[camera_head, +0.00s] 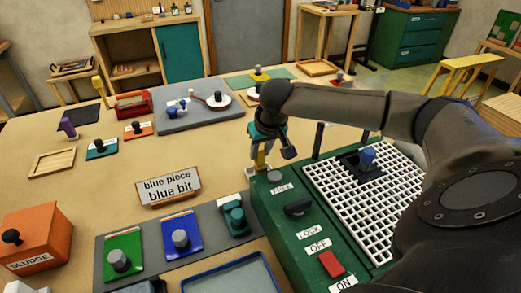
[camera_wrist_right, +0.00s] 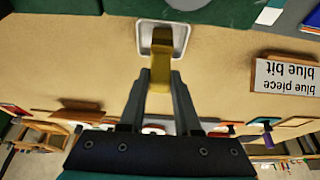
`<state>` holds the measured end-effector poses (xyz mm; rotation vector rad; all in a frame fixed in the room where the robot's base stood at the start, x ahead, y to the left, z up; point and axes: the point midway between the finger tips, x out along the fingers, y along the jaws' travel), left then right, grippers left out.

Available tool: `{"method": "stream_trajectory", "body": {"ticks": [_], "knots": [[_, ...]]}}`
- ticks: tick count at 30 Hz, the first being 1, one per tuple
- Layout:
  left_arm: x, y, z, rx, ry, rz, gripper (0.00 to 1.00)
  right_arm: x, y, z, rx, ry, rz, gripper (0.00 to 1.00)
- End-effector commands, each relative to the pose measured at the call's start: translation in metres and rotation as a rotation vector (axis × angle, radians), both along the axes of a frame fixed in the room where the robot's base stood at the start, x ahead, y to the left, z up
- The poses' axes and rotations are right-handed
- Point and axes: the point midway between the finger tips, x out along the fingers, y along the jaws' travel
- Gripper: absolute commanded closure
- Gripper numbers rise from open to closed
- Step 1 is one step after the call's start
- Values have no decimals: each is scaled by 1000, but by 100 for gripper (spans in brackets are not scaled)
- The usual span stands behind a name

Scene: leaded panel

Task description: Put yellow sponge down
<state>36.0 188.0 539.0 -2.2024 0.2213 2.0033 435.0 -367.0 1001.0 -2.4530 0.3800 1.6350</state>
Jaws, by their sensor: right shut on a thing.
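The yellow sponge (camera_head: 261,158) is a narrow yellow piece held between the fingers of my right gripper (camera_head: 263,148). In the right wrist view the gripper (camera_wrist_right: 160,82) is shut on the sponge (camera_wrist_right: 161,68), whose far end overlaps a small white square dish (camera_wrist_right: 182,36). The dish (camera_head: 250,171) stands on the table beside the green machine, mostly hidden by the gripper in the head view. I cannot tell whether the sponge touches the dish. My left gripper is not in view.
The green machine (camera_head: 275,215) with a white grid (camera_head: 330,192) stands right of the dish. A sign reading "blue piece blue bit" (camera_head: 170,187) stands to the left. A grey tray with coloured cards (camera_head: 208,222) lies in front. Bare table (camera_head: 200,150) lies left of the gripper.

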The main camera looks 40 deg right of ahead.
Motion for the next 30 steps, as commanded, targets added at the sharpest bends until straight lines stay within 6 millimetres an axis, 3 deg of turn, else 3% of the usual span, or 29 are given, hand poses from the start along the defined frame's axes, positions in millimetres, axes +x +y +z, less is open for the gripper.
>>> {"method": "stream_trajectory", "body": {"ticks": [1,2,9,20,30], "knots": [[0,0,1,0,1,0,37,0,0,-2,0,1,0,100],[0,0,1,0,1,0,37,0,0,-1,0,0,0,66],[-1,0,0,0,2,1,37,0,0,-1,0,0,0,39],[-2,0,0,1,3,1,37,-1,0,4,-1,0,0,38],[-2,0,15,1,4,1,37,-25,7,68,-3,-1,1,38]]}}
